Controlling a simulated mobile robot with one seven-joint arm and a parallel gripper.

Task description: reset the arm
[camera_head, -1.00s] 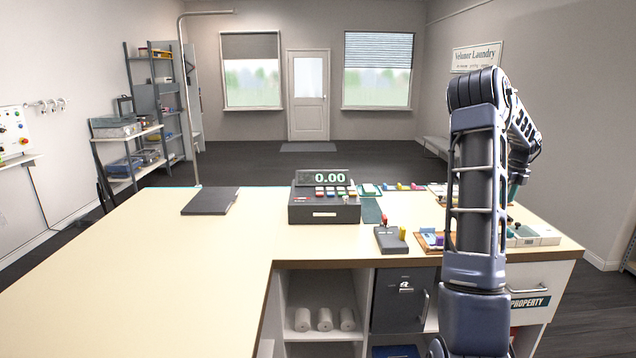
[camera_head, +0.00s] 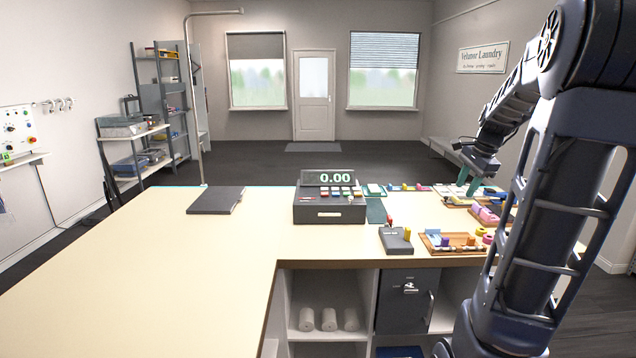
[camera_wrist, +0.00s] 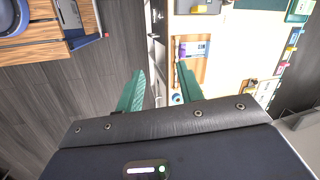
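My gripper (camera_head: 470,182) is over the right end of the counter (camera_head: 230,245), above the small trays there. In the wrist view my gripper (camera_wrist: 158,85) shows two green fingers spread apart, with nothing between them. The fingers point down toward the counter's edge. My arm rises at the right of the head view and hides part of the counter's right end.
A cash register (camera_head: 330,202) reading 0.00, a dark folder (camera_head: 215,200), a small keypad device (camera_head: 395,240) and a wooden tray of coloured items (camera_head: 452,242) stand on the counter. The counter's left part is clear. A pole (camera_head: 192,110) rises behind it.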

